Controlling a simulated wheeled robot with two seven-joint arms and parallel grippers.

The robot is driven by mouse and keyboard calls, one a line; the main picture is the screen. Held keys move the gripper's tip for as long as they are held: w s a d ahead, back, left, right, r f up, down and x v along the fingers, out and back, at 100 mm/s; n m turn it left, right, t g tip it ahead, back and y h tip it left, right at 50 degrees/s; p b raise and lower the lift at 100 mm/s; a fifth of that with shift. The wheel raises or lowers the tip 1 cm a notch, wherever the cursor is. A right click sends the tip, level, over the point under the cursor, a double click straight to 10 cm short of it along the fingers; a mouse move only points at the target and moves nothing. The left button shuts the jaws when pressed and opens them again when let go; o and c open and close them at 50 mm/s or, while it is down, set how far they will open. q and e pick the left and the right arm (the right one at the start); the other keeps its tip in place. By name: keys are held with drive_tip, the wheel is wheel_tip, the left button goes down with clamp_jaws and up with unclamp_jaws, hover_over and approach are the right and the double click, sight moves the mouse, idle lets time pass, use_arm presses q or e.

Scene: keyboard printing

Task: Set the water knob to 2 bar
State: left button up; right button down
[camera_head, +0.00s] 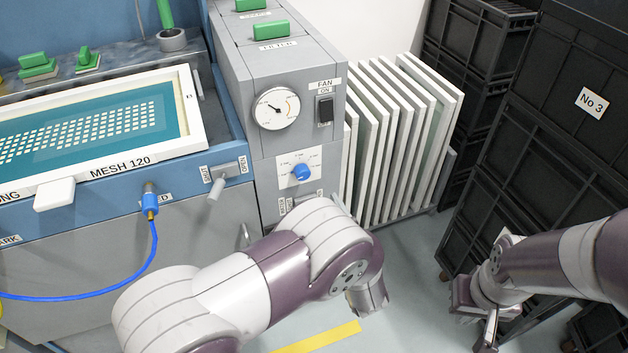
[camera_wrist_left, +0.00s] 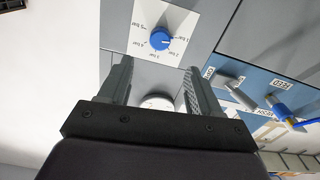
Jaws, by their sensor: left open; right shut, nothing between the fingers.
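The blue water knob (camera_head: 300,172) sits on a white dial plate (camera_head: 313,157) on the grey cabinet's front. In the left wrist view the knob (camera_wrist_left: 160,39) lies beyond my left fingers, and bar labels ring it upside down. A small pale mark on the knob seems to face the 1 bar side; its exact setting is hard to read. My left gripper (camera_wrist_left: 157,88) is open, with the knob apart from its fingertips. In the head view my left arm hides that gripper. My right gripper (camera_head: 488,330) is shut and empty, low at the right.
A round gauge (camera_head: 277,108) and a FAN switch (camera_head: 325,110) are above the knob. A grey lever (camera_head: 217,184) and a blue hose fitting (camera_head: 150,200) are to its left. White framed screens (camera_head: 420,100) stand at the right, beside black crates (camera_head: 540,120).

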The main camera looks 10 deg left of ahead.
sight(304, 176)
use_arm(q)
drive_tip(key=b+x, duration=0.1)
drive_tip(key=x, duration=0.8)
drive_tip(key=shift+w+a, duration=0.15)
drive_tip(key=shift+w, duration=0.1)
drive_tip(key=c, duration=1)
